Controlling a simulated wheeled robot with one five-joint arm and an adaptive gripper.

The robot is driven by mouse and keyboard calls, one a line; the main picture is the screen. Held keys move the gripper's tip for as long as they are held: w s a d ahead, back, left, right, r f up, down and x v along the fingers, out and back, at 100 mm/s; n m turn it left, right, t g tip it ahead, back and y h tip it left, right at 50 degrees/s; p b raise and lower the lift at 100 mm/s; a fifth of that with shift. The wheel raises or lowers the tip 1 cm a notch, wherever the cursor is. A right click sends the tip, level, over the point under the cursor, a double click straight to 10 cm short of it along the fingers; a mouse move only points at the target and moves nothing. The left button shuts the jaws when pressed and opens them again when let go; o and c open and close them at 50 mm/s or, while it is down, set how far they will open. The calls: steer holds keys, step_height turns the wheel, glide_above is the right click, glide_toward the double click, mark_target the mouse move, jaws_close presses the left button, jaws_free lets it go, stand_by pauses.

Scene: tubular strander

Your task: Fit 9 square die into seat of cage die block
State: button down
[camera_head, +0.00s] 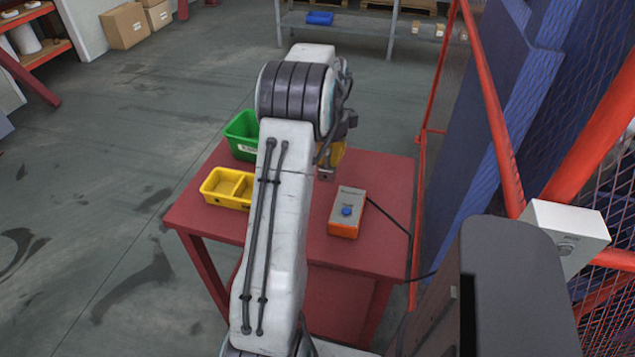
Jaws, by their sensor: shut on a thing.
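My gripper (328,172) hangs over the red table, on the far side of my white arm, and is mostly hidden by it. It is shut on a small grey piece, too small and covered to tell its shape or size marking. I cannot make out the cage die block or its seat in this view.
On the red table (384,250) stand a yellow divided bin (217,188), a green bin (242,133) and a grey-orange box with a blue button (346,213). A yellow thing (337,153) shows behind my gripper. Red-framed mesh guarding (490,110) stands close on the right.

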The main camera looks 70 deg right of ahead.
steer(key=shift+w+a+f, duration=0.3)
steer(key=shift+w+a, duration=0.05)
steer(key=shift+a, duration=0.2)
steer(key=shift+w+a+f+p, duration=0.1)
steer(key=shift+w+a+p, duration=0.15)
steer(key=shift+a+p, duration=0.1)
steer(key=shift+w+a+f+p, duration=0.3)
steer(key=shift+w+a+f, duration=0.05)
steer(key=shift+a+f, duration=0.2)
steer(key=shift+f+p, duration=0.6)
steer(key=shift+p, duration=0.3)
steer(key=shift+d+f, duration=0.1)
steer(key=shift+f, duration=1.35)
steer(key=c, duration=1.4)
jaws_free()
steer(key=shift+f, duration=0.1)
